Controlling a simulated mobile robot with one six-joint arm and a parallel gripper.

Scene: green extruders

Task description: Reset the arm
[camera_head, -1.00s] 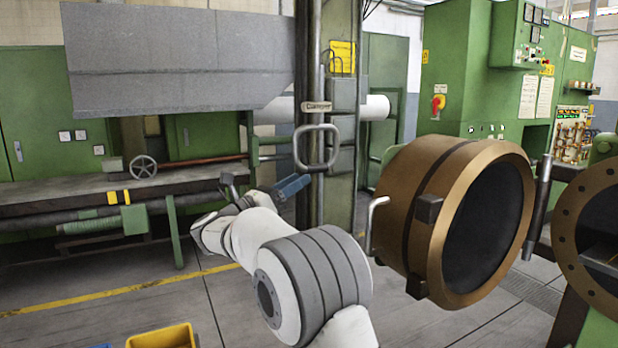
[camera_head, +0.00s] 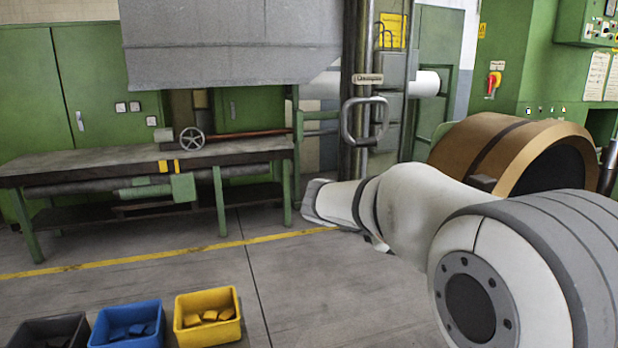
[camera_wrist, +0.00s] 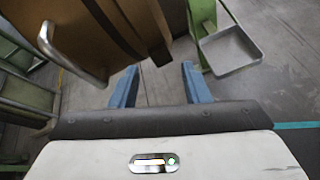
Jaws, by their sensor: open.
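My gripper (camera_wrist: 158,88) shows in the wrist view with its two blue fingers spread apart. Nothing is between them except bare grey floor farther off. In the head view my white arm reaches from the lower right toward the middle, and the gripper's fingers are hidden behind it. A bronze cylindrical extruder part (camera_head: 478,142) lies behind my arm on the right in the head view. In the wrist view a brown body with a metal handle (camera_wrist: 62,60) is at the upper left, beyond the fingers.
A black bin (camera_head: 48,328), a blue bin (camera_head: 98,334) and a yellow bin (camera_head: 183,336) stand at the lower left, holding small pieces. A green workbench (camera_head: 110,153) stands behind. A square metal tray (camera_wrist: 232,50) is right of the fingers. Floor between bins and bench is clear.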

